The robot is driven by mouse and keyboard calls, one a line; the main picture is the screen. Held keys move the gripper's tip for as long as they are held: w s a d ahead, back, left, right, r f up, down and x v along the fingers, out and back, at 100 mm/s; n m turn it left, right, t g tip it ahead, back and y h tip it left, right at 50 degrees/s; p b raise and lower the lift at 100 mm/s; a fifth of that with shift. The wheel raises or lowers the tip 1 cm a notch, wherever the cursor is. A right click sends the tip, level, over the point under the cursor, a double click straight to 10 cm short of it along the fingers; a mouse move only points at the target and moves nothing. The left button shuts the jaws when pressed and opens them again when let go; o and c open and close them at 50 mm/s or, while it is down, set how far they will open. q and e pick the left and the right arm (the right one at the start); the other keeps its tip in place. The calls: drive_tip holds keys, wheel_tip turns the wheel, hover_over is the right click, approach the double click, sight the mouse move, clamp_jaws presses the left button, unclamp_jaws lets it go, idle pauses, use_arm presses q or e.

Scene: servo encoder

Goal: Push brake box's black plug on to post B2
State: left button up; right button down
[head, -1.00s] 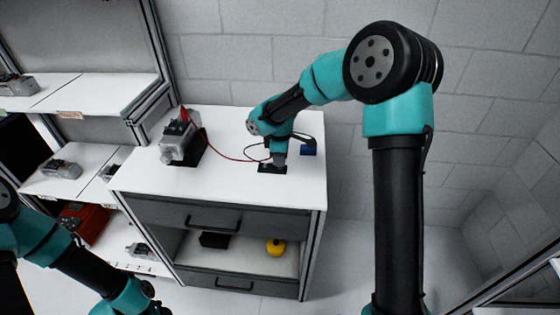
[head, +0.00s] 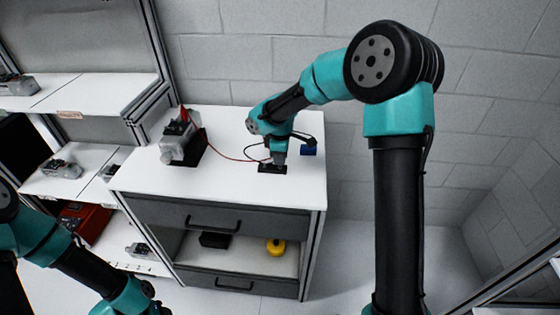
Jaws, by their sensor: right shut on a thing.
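A grey servo unit (head: 182,140) with a red upright part stands on a black stand at the left of the white cabinet top. A thin red lead (head: 228,156) runs from it to a small black block (head: 271,168), the likely brake box, near the front right. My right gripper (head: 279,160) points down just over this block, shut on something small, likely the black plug. The plug and the posts are hidden or too small to make out, so I cannot tell whether they touch. My left arm's end (head: 145,300) is low at the lower left; its jaws are not clear.
A blue block (head: 309,150) sits behind the gripper near the right edge of the cabinet top (head: 235,190). Shelves with grey units (head: 62,169) and a red case (head: 85,222) stand at left. A yellow round object (head: 276,247) lies in the cabinet below.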

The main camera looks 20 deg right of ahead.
drive_tip(key=shift+r, duration=2.4)
